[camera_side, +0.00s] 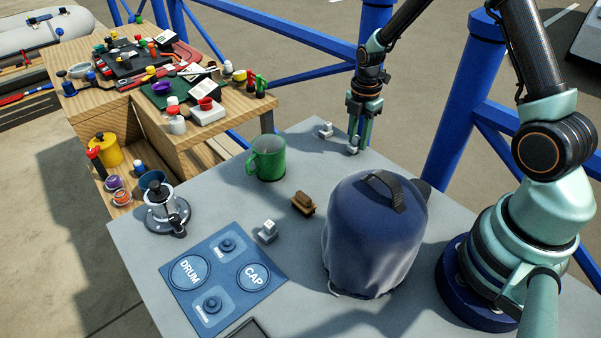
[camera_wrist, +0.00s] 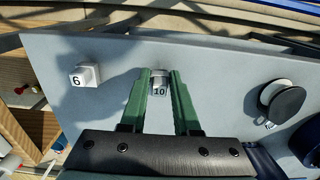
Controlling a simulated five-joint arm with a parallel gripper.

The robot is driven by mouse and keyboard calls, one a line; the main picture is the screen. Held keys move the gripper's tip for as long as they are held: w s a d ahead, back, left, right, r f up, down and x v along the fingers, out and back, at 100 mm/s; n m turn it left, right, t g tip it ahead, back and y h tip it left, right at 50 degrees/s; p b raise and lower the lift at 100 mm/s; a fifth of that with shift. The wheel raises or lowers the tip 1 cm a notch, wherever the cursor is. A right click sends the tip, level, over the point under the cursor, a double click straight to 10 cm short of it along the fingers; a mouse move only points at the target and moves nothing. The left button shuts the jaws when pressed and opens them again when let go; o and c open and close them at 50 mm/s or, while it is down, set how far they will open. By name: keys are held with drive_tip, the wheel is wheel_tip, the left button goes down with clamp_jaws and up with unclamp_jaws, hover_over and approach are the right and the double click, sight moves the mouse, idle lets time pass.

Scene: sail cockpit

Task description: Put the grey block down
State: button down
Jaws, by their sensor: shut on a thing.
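My gripper (camera_side: 355,146) points down near the back edge of the grey table, to the left of the blue cover. In the wrist view its two green fingers (camera_wrist: 160,75) are shut on a small grey block (camera_wrist: 159,83) with a pale face marked 10. The held block is mostly hidden by the fingers in the side view. It is at or just above the table top; I cannot tell whether it touches. A second grey block (camera_side: 325,129), marked 6 in the wrist view (camera_wrist: 87,76), stands apart to the left. A third grey block (camera_side: 268,231) stands beside the blue mat.
The blue mat (camera_side: 239,299) has DRUM and CAP circles. A green mug (camera_side: 267,158), brown-topped block (camera_side: 303,204), metal winch-like part (camera_side: 166,213) and large blue cover (camera_side: 374,235) stand on the table. The wooden bench (camera_side: 205,135) at left is cluttered. Blue rails run behind.

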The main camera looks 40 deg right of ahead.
drive_tip(key=shift+f, duration=0.35)
drive_tip(key=shift+f, duration=0.1)
drive_tip(key=c, duration=0.6)
unclamp_jaws()
drive_tip(key=shift+c, duration=0.2)
wheel_tip(320, 180, up, 12)
drive_tip(key=s+a+r+m+t, duration=0.5)
drive_tip(key=s+a+r+m, duration=0.6)
drive_tip(key=m, duration=0.7)
drive_tip(key=shift+s+a+r+t, duration=0.15)
drive_tip(key=shift+s+r+t, duration=0.15)
drive_tip(key=shift+s+r, duration=0.3)
